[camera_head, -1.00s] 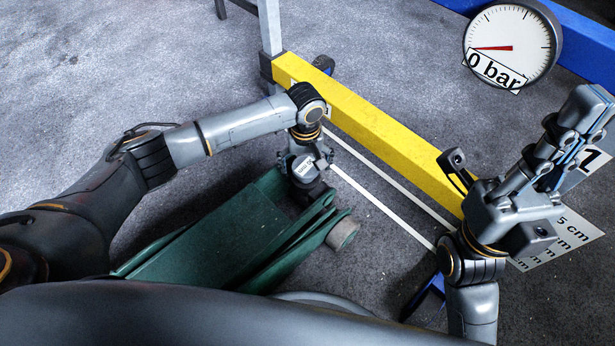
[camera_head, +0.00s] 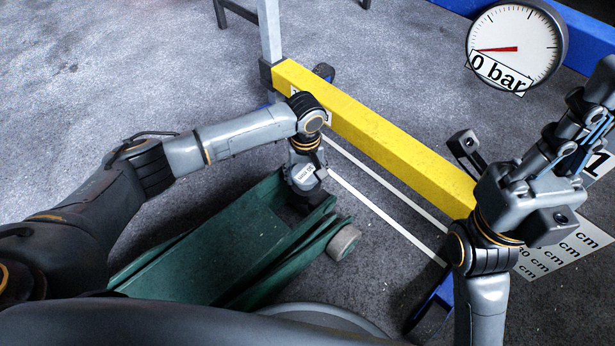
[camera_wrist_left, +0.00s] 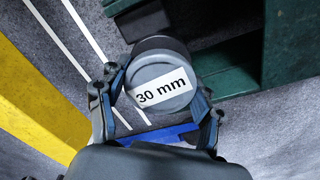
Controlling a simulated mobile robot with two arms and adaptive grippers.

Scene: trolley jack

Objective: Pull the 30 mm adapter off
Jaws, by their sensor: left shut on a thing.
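In the head view my left gripper (camera_head: 304,190) points down over the front end of the green trolley jack (camera_head: 215,248).
A yellow beam (camera_head: 375,130) runs diagonally just beyond the jack. A gauge (camera_head: 515,45) reading 0 bar is at top right. A white sheet with cm labels (camera_head: 550,255) lies under my right arm. White lines mark the floor. Open floor lies to the left.

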